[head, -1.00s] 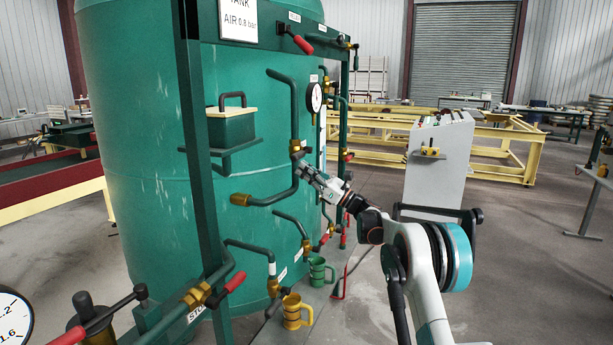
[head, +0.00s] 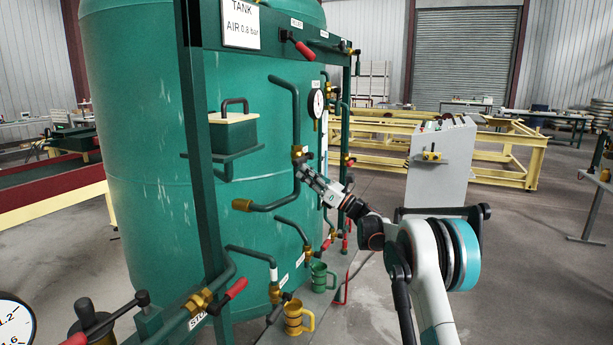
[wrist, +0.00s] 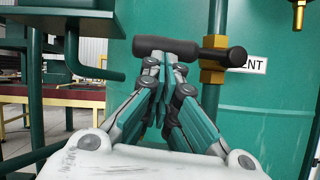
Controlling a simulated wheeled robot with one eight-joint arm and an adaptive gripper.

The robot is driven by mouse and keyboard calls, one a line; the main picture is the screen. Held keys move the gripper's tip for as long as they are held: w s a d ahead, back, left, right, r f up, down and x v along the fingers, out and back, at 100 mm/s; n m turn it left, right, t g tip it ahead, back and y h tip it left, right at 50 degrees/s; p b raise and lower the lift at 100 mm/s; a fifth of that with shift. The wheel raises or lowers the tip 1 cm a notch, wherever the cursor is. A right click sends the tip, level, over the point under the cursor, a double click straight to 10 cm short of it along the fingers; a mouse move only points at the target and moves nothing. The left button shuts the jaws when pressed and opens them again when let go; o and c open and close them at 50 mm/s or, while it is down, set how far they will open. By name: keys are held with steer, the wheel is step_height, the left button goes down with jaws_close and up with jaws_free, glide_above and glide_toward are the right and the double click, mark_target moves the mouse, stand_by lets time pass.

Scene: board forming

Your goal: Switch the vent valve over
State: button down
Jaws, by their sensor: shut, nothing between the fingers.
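The vent valve is a brass body (wrist: 212,62) on a vertical green pipe, with a black T-shaped handle (wrist: 190,48) lying roughly level across it in the wrist view. In the head view the brass body (head: 298,153) sits partway up the tank's front pipe. My gripper (wrist: 165,74) is shut and empty. Its fingertips are right at the underside of the handle's left part; I cannot tell whether they touch. In the head view my gripper (head: 305,168) is just below and right of the brass body.
The green tank (head: 150,140) stands behind the pipes. A green frame post (head: 200,150) and a shelf (head: 225,158) with a box are to the left. A red-handled valve (head: 222,298) and a yellow mug (head: 298,318) are lower down.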

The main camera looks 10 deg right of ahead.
steer(key=shift+r+m, duration=0.2)
steer(key=shift+m, duration=0.1)
steer(key=r+m+t+h, duration=0.1)
steer(key=m, duration=0.1)
steer(key=r+m+h+p, duration=0.1)
steer(key=m, duration=0.1)
steer(key=r+m+t+h+p, duration=0.1)
steer(key=r+m, duration=0.1)
steer(key=m, duration=0.1)
steer(key=shift+s+a+t+h, duration=0.25)
steer(key=shift+s+t+h, duration=0.05)
steer(key=shift+s+h, duration=0.1)
step_height(320, 180, up, 6)
steer(key=r+m+h+p, duration=0.1)
steer(key=m+h+p, duration=0.25)
steer(key=m, duration=0.25)
glide_above(305, 161)
steer(key=d, duration=0.2)
steer(key=shift+w+d+r+y+p, duration=0.25)
steer(key=shift+w+r+p, duration=0.15)
steer(key=shift+w+p, duration=0.35)
